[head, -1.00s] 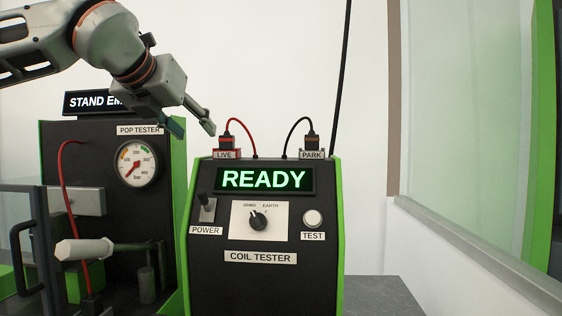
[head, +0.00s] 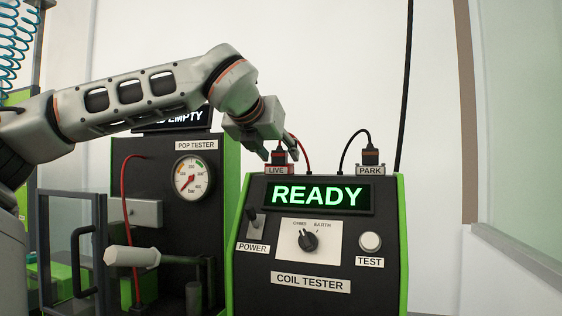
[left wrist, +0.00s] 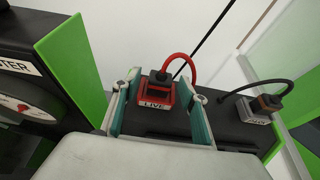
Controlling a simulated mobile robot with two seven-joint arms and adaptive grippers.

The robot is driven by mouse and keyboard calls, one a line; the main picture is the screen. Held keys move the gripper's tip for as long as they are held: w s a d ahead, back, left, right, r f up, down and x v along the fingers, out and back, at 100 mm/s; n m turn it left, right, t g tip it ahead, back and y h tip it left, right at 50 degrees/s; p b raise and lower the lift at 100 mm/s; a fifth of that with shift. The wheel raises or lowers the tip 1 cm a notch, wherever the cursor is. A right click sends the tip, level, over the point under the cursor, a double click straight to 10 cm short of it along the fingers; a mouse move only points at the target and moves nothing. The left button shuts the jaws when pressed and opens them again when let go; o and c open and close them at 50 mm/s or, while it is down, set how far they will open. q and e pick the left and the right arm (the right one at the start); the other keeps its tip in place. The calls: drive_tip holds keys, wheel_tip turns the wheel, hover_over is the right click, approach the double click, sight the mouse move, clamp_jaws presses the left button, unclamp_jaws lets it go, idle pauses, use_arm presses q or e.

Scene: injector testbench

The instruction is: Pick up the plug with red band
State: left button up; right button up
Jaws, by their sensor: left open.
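A dark plug (head: 279,156) with a red cable sits in the red LIVE socket on top of the coil tester. It shows in the left wrist view (left wrist: 160,78) too. A second dark plug (head: 370,156) with a reddish-orange band and a black cable sits in the PARK socket. It appears at the right in the left wrist view (left wrist: 267,103). My left gripper (head: 282,148) is open over the LIVE plug. In the left wrist view its two green-padded fingers (left wrist: 158,108) stand on either side of that plug, apart from it. The LIVE plug's band is hard to make out. My right gripper is not in view.
The coil tester (head: 310,259) has a READY display, knob and switches on its front. The pop tester (head: 185,230) with its gauge stands to the left. A black cable (head: 405,90) hangs behind the tester. A pale wall is behind.

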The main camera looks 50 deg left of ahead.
use_arm(q)
drive_tip(key=shift+r, duration=0.1)
clamp_jaws()
